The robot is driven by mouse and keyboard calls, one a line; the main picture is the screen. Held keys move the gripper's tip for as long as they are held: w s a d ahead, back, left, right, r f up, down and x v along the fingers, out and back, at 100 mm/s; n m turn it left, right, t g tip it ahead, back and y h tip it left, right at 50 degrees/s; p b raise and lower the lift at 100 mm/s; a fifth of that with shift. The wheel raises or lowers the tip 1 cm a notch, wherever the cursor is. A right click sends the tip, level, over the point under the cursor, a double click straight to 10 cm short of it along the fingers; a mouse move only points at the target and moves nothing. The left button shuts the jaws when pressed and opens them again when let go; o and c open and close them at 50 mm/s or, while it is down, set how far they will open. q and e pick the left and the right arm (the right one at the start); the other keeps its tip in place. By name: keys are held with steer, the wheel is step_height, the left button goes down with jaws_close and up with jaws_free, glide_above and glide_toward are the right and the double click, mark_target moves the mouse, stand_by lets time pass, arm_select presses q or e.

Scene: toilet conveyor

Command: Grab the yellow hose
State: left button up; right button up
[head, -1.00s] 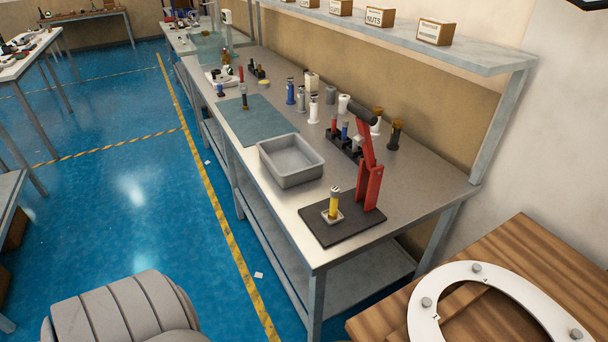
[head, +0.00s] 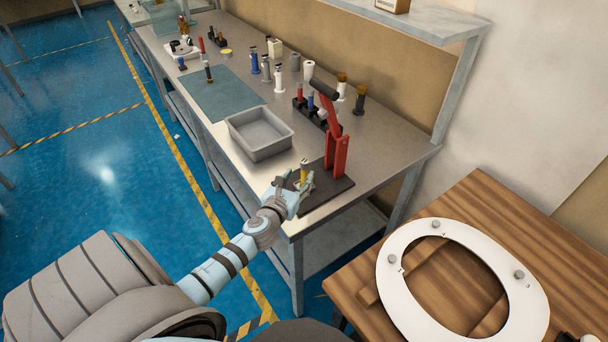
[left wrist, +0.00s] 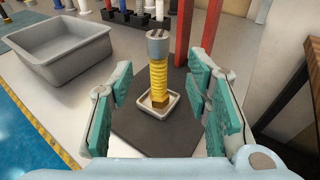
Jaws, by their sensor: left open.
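The yellow hose (left wrist: 159,84) stands upright in a small white square holder (left wrist: 160,104) on a dark plate (left wrist: 150,135), with a grey cap on top. In the head view the yellow hose (head: 303,176) is partly covered by my left gripper (head: 299,186). My left gripper also shows in the left wrist view (left wrist: 160,115). Its teal-padded fingers are open, one on each side of the hose in the picture, with gaps between them and the hose.
A red press (head: 336,150) stands on the same plate, just behind the hose. A grey bin (head: 262,137) is to the left on the metal workbench (head: 375,155). A white toilet seat (head: 530,300) lies on a wooden table at right.

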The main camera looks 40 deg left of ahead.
mark_target(303, 170)
arm_select(q)
steer(key=b+x, duration=0.1)
steer(key=x, duration=0.4)
steer(key=shift+w+a+f, duration=0.15)
steer(key=shift+w+a, duration=0.05)
steer(key=shift+w, duration=0.35)
jaws_close()
